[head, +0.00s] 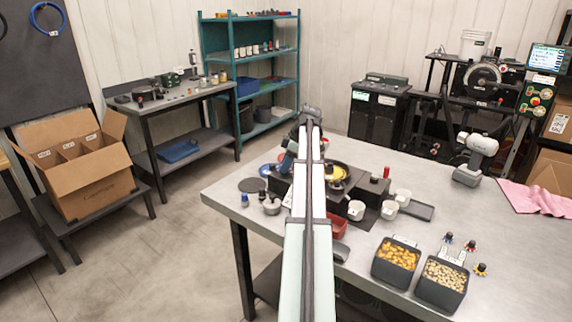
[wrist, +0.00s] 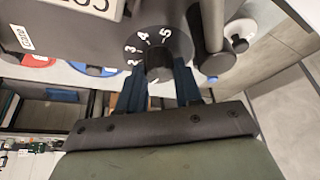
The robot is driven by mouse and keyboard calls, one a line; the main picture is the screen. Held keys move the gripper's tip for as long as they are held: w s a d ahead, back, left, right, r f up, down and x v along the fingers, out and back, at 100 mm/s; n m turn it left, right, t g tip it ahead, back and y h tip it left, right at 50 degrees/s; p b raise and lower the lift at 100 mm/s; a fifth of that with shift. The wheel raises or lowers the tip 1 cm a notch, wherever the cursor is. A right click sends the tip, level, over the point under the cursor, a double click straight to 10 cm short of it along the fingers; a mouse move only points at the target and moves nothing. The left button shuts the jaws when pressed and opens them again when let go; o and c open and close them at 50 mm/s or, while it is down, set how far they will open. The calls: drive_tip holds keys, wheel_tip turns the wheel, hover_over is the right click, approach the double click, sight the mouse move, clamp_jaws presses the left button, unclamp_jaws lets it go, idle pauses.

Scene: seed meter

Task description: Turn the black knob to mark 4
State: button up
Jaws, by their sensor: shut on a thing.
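The black knob (wrist: 158,64) sticks out from a round black dial with white numerals (wrist: 143,38), on the dark body of the seed meter. Numerals 2, 3, 4 and 5 are readable around the upper left of the knob; which one it points to I cannot tell. My gripper (wrist: 161,82) has its two blue fingers on either side of the knob and is shut on it. In the head view, the seed meter (head: 278,184) stands on the table, partly behind my arm, and the knob is hidden there.
A grey rod (wrist: 212,25) stands close to the right of the dial. On the table (head: 510,250) are white cups (head: 356,210), a bin of orange seeds (head: 397,257) and a bin of pale seeds (head: 443,280).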

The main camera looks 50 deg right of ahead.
drive_tip(key=m, duration=0.2)
drive_tip(key=m+h, duration=0.1)
drive_tip(key=m, duration=0.1)
drive_tip(key=m+t+h, duration=0.1)
drive_tip(key=shift+a+m, duration=0.3)
drive_tip(key=shift+m, duration=0.1)
drive_tip(key=m+h, duration=0.1)
drive_tip(key=m, duration=0.2)
drive_tip(key=m+h, duration=0.1)
drive_tip(key=m, duration=0.2)
drive_tip(key=shift+a+g, duration=0.1)
drive_tip(key=shift+g, duration=0.2)
drive_tip(key=m, duration=0.2)
drive_tip(key=m+g+h, duration=0.1)
drive_tip(key=m, duration=0.1)
drive_tip(key=m+h, duration=0.1)
drive_tip(key=m, duration=0.1)
drive_tip(key=shift+w+m+g, duration=0.25)
drive_tip(key=shift+m+g, duration=0.05)
drive_tip(key=m+g, duration=0.1)
drive_tip(key=m, duration=0.1)
drive_tip(key=m+g+h, duration=0.1)
drive_tip(key=m, duration=0.2)
drive_tip(key=shift+w+a, duration=0.1)
drive_tip(key=o, duration=1)
drive_tip(key=shift+o, duration=0.2)
